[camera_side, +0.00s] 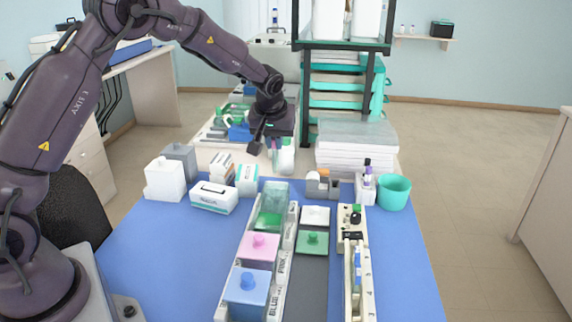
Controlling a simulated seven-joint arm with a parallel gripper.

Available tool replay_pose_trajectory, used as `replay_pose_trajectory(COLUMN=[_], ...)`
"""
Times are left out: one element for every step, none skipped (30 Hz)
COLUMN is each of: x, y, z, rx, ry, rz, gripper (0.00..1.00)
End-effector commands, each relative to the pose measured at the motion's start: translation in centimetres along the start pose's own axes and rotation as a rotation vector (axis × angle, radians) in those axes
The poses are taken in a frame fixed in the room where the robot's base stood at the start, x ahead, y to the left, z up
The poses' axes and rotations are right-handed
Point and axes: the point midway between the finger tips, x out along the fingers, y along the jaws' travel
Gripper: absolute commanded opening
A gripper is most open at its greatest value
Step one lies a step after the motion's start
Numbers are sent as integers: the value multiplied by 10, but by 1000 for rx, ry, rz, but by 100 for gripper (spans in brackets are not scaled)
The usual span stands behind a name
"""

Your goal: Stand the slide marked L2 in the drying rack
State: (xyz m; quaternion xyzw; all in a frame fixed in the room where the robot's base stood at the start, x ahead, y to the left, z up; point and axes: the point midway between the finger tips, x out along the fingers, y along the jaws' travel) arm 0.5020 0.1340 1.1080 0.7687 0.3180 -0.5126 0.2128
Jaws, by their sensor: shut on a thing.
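My gripper (265,142) is above the far end of the blue work mat, pointing down. A thin, pale greenish slide (275,152) hangs below its fingers; its marking is too small to read. A long cream rack (366,292) with numbered positions lies at the right of the mat, to the right of and nearer than my gripper. Blue and green slide-like pieces (357,262) stand in it. I cannot tell which slots are free.
A staining tray (285,262) holds a blue-lidded jar (247,286), a pink-lidded jar (259,248) and green-tinted glass jars (271,210). A green lid (312,243) and white lid (315,215) lie beside it. A teal cup (394,191) and boxes (214,197) stand behind.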

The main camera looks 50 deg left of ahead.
Motion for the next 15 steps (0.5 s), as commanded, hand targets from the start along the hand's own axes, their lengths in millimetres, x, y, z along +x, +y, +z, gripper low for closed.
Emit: replay_pose_trajectory(x=[-8, -14, -20, -22, -20, -20, -20, -20, -20, -20, -20, -20, -21, -21, -22], y=[0, 0, 0, 2, 6, 11, 14, 18, 22, 26, 30, 36, 40, 45, 51], z=[-4, -6, -9, -7, -2, 2, 5, 9, 13, 16, 21, 26, 31, 36, 42], rx=[-2, -2, -2, 11, 44, 83, 111, 142, 184, 215, 251, 301, 339, 384, 443], ry=[3, 3, 2, 0, -4, -4, -3, -4, -3, -3, -4, -4, -3, -4, -4], rz=[2, 2, 2, 7, 20, 35, 47, 59, 77, 90, 104, 126, 142, 162, 186], gripper=[0, 0, 0, 0, 0, 0, 0, 0, 0, 0, 0, 0, 0, 0, 0])
